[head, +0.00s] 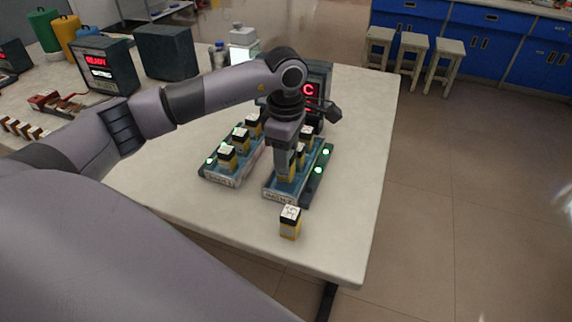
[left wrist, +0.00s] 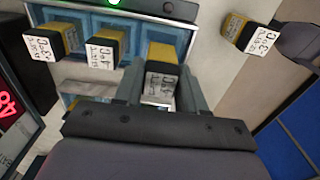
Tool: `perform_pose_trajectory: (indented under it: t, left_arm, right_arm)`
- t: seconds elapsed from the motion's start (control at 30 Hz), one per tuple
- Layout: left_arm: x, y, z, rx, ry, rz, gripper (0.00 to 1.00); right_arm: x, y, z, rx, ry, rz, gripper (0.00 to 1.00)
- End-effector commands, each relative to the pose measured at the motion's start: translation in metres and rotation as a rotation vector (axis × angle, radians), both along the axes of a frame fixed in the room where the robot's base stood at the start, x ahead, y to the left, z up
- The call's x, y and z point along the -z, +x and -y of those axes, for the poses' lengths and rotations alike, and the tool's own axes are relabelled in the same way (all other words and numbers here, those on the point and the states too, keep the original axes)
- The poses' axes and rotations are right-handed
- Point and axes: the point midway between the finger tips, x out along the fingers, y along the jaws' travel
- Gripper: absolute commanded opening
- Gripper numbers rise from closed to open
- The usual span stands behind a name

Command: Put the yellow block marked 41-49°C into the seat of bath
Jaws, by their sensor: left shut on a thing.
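My left gripper (head: 288,176) points down over the front part of the right rack (head: 279,192). In the left wrist view it (left wrist: 160,92) is shut on a yellow block (left wrist: 168,42) with a black band and a white label, whose writing I cannot read surely. The block is at the front compartment of the blue-topped rack; I cannot tell how deep it sits. Two similar blocks (left wrist: 103,47) (left wrist: 45,42) stand in the same rack. Another yellow block (head: 290,224) stands loose on the table in front of the rack. My right gripper is not in view.
The left rack (head: 222,180) holds several similar blocks, with green lights beside it. A dark unit with a red display (head: 318,88) stands behind the right rack. More dark boxes (head: 166,52) stand at the back left. The table (head: 350,180) is clear on the right.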

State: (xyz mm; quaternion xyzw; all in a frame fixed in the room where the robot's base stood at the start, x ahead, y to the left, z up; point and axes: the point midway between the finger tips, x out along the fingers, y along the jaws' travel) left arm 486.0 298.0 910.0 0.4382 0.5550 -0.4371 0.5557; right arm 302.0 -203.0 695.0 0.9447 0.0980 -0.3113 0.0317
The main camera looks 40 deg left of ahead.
Motion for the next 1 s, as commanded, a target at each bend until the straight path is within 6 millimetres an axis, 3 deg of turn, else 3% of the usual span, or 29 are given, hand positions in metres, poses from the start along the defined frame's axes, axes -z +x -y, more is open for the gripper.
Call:
perform_pose_trajectory:
  t: [0.2,0.57,0.6,0.67,1.0]
  left_arm:
    - [0.032,-0.001,0.000,0.000,-0.001,-0.003,0.08]
    - [0.037,0.000,0.000,0.000,0.000,-0.001,0.08]
    - [0.038,0.000,0.000,0.000,0.000,-0.001,0.44]
    - [0.037,0.000,0.000,0.000,0.000,-0.001,0.63]
    - [0.035,0.000,0.000,0.000,0.000,-0.001,0.66]
  right_arm:
    - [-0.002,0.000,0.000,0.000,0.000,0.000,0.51]
    - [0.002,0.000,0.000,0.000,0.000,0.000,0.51]
    - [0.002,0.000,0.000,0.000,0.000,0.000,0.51]
    - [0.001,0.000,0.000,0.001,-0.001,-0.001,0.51]
    - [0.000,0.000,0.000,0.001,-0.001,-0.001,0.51]
